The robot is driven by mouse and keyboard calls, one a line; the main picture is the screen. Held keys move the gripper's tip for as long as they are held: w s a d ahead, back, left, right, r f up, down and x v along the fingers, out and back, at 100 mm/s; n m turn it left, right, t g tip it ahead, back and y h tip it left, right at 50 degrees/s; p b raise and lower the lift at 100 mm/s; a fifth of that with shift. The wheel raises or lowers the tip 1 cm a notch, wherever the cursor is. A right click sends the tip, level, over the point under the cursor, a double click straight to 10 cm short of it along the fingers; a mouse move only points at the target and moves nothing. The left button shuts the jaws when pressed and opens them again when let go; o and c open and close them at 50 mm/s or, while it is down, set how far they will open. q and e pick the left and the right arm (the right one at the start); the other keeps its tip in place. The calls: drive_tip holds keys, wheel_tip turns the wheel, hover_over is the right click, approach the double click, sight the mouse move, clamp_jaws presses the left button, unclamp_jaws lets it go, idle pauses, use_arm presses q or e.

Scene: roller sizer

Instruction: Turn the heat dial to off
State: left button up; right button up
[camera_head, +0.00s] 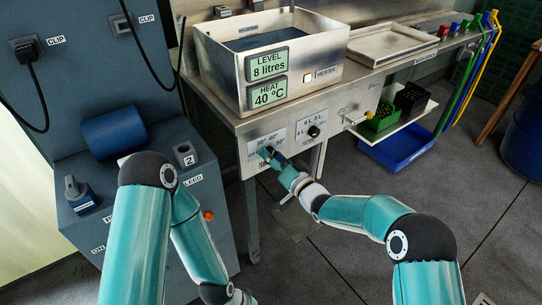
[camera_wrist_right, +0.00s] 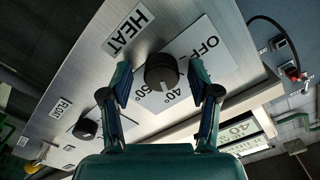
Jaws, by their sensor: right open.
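The heat dial (camera_wrist_right: 162,72) is a round black knob on a white plate marked OFF, 40° and 50°, beside a HEAT label (camera_wrist_right: 130,28) in the right wrist view. Its pale pointer mark faces the 40°/50° side, away from OFF. My right gripper (camera_wrist_right: 160,74) is open, with one finger on each side of the dial and visible gaps to it. In the head view, my right gripper (camera_head: 269,153) is at the bench front and largely hides the dial. The heat display (camera_head: 267,95) reads 40 °C. My left gripper is out of view.
A second black knob (camera_head: 314,131) sits right of the heat dial on the same panel. The metal tank (camera_head: 225,75) stands above, with a lit heater lamp (camera_head: 307,78). A blue-grey cabinet (camera_head: 205,180) stands left. Crates (camera_head: 412,97) sit on a low shelf at right.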

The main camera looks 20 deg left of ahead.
drive_tip(key=c, duration=1)
drive_tip(key=shift+a, duration=0.3)
drive_tip(key=shift+c, duration=0.8)
drive_tip(key=shift+w+d+f+n+b, duration=0.1)
drive_tip(key=shift+d+n+b, duration=0.05)
drive_tip(key=shift+n+b, duration=3.35)
drive_tip(key=shift+s+d+f+n+b, duration=0.1)
drive_tip(key=shift+d+n+b, duration=0.05)
drive_tip(key=shift+n+b, duration=3.3)
drive_tip(key=shift+w+d+f+n+b, duration=0.1)
drive_tip(key=shift+d+n+b, duration=0.05)
drive_tip(key=shift+n+b, duration=3.3)
drive_tip(key=shift+m+b, duration=0.3)
drive_tip(key=shift+b, duration=0.25)
